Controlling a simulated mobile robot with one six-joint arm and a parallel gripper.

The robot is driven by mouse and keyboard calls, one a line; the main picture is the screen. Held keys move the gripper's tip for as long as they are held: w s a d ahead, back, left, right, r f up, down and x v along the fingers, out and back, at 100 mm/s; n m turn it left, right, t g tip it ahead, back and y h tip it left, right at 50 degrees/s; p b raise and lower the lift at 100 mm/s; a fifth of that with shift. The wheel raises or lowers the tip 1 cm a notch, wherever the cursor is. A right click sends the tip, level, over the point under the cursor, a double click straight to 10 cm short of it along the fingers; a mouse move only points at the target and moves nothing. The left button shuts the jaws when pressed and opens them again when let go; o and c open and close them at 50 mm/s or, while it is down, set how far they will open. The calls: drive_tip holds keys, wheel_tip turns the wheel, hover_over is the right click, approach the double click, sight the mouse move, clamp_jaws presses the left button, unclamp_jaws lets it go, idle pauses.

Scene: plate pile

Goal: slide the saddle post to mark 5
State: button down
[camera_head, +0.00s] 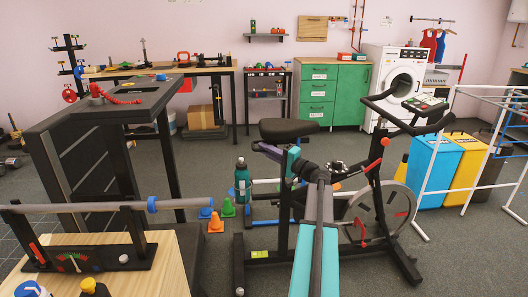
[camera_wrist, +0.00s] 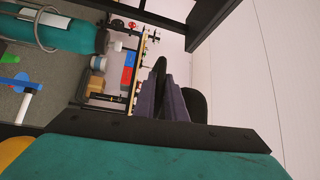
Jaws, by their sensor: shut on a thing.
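The exercise bike (camera_head: 372,225) stands in the middle of the room, with its black saddle (camera_head: 287,129) on top of the post at its left end. My gripper (camera_head: 288,152) is just below the saddle, shut at the saddle post. In the wrist view, my dark fingers (camera_wrist: 164,88) are close together, and part of the black saddle (camera_wrist: 196,104) shows beside them. The post is mostly hidden by my gripper and arm. I cannot make out its marks or which one it stands at.
A teal bottle (camera_head: 242,178) and small coloured cones (camera_head: 228,207) stand on the floor left of the bike. A wooden-topped bench (camera_head: 168,262) is at front left. A white rack (camera_head: 430,185) and coloured bins (camera_head: 428,170) stand to the right.

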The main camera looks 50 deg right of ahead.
sight(266, 131)
wheel_tip(266, 131, up, 11)
drive_tip(key=p, duration=0.3)
drive_tip(key=shift+r, duration=0.1)
drive_tip(key=c, duration=2.1)
unclamp_jaws()
drive_tip(key=shift+s, duration=0.15)
drive_tip(key=s+d+f+p, duration=0.1)
drive_tip(key=s+f, duration=0.1)
drive_tip(key=s, duration=1.1)
drive_tip(key=shift+s+d, duration=0.15)
